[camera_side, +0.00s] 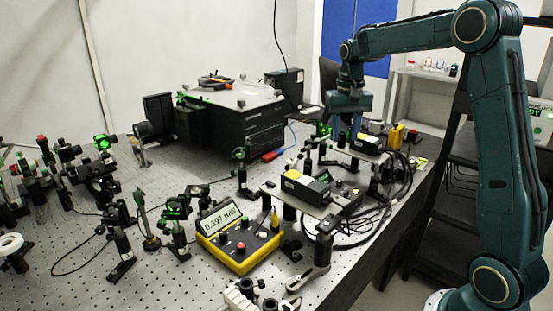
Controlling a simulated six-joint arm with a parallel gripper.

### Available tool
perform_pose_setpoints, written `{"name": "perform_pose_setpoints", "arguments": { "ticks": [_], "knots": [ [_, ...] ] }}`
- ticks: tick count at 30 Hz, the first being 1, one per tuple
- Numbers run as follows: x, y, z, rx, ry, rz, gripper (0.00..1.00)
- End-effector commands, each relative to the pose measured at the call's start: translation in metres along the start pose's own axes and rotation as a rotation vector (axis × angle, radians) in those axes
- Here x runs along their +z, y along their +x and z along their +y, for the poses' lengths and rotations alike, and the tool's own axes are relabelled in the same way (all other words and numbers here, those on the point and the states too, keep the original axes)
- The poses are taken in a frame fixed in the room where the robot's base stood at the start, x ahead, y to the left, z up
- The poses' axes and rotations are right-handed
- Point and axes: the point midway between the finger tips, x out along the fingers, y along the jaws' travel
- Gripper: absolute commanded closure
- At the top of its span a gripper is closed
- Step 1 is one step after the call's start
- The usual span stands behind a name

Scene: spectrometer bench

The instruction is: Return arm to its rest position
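My arm reaches in from the right and bends over the back right of the bench. My gripper (347,128) points down above the rear optics, near the back laser module (366,143). Its two fingers look apart, with no held object visible between them. The fingertips are small and partly lost against the dark optics behind, so I cannot tell whether they touch anything.
The perforated optical bench (185,262) is crowded with mounts. A yellow power meter (238,240) reads about 0.397. A black box (235,125) stands at the back. A front laser module (306,187) and loose cables lie near the right edge. A shelf (425,75) stands behind.

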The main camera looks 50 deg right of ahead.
Motion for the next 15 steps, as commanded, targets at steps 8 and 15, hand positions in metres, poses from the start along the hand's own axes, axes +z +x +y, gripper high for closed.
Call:
{"name": "perform_pose_setpoints", "arguments": {
  "ticks": [8,15],
  "knots": [
    [0.004,-0.003,-0.002,-0.002,-0.009,0.006,0.61],
    [0.031,-0.020,-0.012,-0.013,-0.069,0.048,0.61]
  ]
}}
